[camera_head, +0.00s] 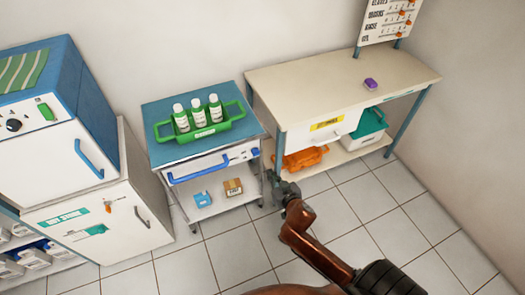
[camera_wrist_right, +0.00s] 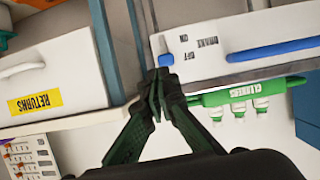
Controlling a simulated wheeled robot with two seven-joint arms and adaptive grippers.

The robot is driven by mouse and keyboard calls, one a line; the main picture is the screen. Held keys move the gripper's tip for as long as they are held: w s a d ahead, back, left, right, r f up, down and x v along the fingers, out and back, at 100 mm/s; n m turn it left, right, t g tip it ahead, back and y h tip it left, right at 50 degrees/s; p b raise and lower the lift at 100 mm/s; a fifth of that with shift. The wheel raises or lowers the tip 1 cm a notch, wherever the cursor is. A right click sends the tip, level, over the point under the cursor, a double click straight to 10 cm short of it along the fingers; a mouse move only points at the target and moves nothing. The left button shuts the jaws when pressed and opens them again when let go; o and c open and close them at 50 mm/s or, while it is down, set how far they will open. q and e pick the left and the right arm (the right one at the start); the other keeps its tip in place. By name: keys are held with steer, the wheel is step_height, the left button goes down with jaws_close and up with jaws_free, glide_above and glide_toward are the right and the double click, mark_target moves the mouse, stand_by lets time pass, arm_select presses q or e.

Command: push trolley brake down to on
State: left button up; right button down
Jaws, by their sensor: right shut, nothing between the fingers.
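The trolley (camera_head: 150,110) has a blue top and a white front panel (camera_head: 238,156). The wrist view is upside down and shows this panel (camera_wrist_right: 215,32) with ON and OFF marks. A small blue brake lever (camera_wrist_right: 165,60) sits at the panel's end, level with the OFF mark; it also shows in the head view (camera_head: 255,152). My right gripper (camera_head: 273,178) is shut and empty, at the trolley's front right corner. In the wrist view its fingertips (camera_wrist_right: 157,76) are close by the lever; I cannot tell whether they touch. My left gripper is not in view.
A green caddy (camera_head: 222,131) with 3 bottles stands on the trolley, above a blue drawer handle (camera_head: 195,172). A cream bench (camera_head: 320,85) with a RETURNS drawer (camera_head: 345,124) stands close on the right. A white cabinet (camera_head: 100,222) is on the left. The tiled floor ahead is clear.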

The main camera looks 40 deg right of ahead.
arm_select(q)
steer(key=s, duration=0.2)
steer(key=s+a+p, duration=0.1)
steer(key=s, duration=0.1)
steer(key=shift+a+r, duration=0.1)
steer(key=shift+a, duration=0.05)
arm_select(e)
steer(key=w+r+t, duration=0.1)
steer(key=w+r, duration=0.2)
steer(key=r, duration=0.3)
steer(key=shift+w, duration=0.15)
steer(key=shift+w+d, duration=0.1)
steer(key=b, duration=0.3)
glide_above(256, 152)
steer(key=s, duration=0.2)
steer(key=f, duration=0.2)
steer(key=shift+a+f, duration=0.25)
steer(key=shift+f, duration=0.05)
step_height(256, 152, down, 3)
steer(key=shift+f+b, duration=0.1)
steer(key=shift+b, duration=0.85)
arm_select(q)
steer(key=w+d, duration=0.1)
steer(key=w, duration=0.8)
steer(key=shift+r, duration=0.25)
arm_select(e)
steer(key=shift+f, duration=0.3)
